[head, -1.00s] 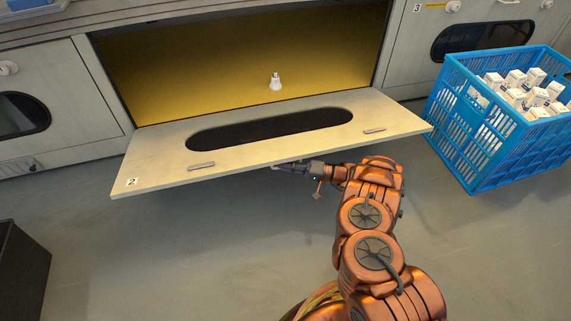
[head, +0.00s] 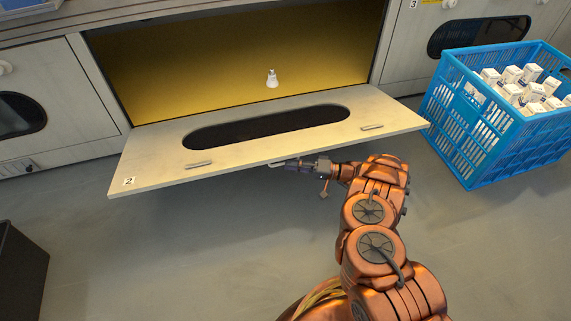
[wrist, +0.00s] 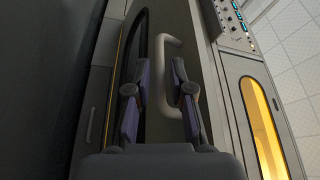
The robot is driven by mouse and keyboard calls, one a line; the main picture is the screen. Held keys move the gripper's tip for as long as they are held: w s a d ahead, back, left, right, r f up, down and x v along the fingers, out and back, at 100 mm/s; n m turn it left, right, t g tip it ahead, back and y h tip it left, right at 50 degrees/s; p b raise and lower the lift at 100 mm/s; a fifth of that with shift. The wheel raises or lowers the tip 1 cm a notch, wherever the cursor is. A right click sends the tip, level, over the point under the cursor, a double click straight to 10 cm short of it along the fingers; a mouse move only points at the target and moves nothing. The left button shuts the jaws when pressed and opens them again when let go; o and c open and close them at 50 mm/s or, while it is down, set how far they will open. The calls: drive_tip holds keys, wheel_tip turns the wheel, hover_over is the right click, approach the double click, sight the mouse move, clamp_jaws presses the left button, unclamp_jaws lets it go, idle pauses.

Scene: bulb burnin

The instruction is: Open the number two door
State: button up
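The number two door (head: 150,165) is swung down on its lower edge and juts out nearly flat, with its dark oval window and a "2" label at its front left corner. The compartment behind it (head: 200,70) is open to view. My gripper (head: 290,164) is at the door's front edge, beside the pale handle, which is mostly hidden under the door. In the wrist view the handle (wrist: 160,75) shows between and beyond the fingers (wrist: 158,105). The fingers are apart, and I see no grip on the handle.
A white bulb (head: 271,79) stands inside the yellow compartment. A blue crate (head: 500,140) of white boxes stands at the right, close to the door's right corner. A dark bin (head: 22,260) is at the lower left. Floor in front is clear.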

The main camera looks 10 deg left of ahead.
drive_tip(key=d+f, duration=0.1)
drive_tip(key=d, duration=0.8)
drive_tip(key=shift+w, duration=0.35)
